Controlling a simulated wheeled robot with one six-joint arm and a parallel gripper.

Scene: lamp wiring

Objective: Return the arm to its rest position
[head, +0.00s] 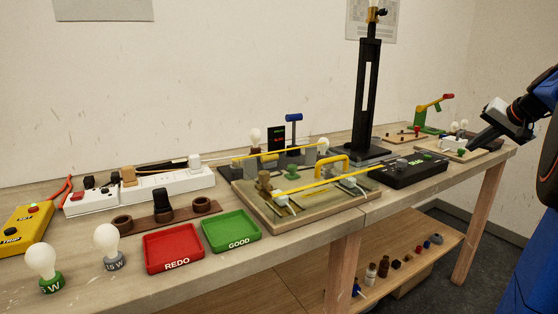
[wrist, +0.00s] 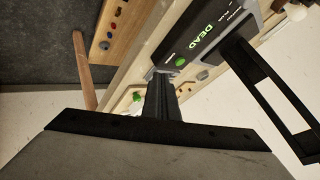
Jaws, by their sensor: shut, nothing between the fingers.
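My arm (head: 545,100) reaches in from the right edge in the head view. My gripper (head: 482,143) is at the right end of the bench, above or beside a small board with white bulbs (head: 460,142); I cannot tell the exact gap. In the wrist view my gripper (wrist: 160,80) shows as dark fingers close together, shut and empty. Beyond it in that view are the black box marked DEAD (wrist: 200,35) and a green knob (wrist: 137,97).
A tall black stand (head: 368,100) rises mid-bench. A wired board (head: 300,205), a red tray (head: 173,249) and a green tray (head: 231,231) lie farther left. A lower shelf (head: 430,255) holds small parts.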

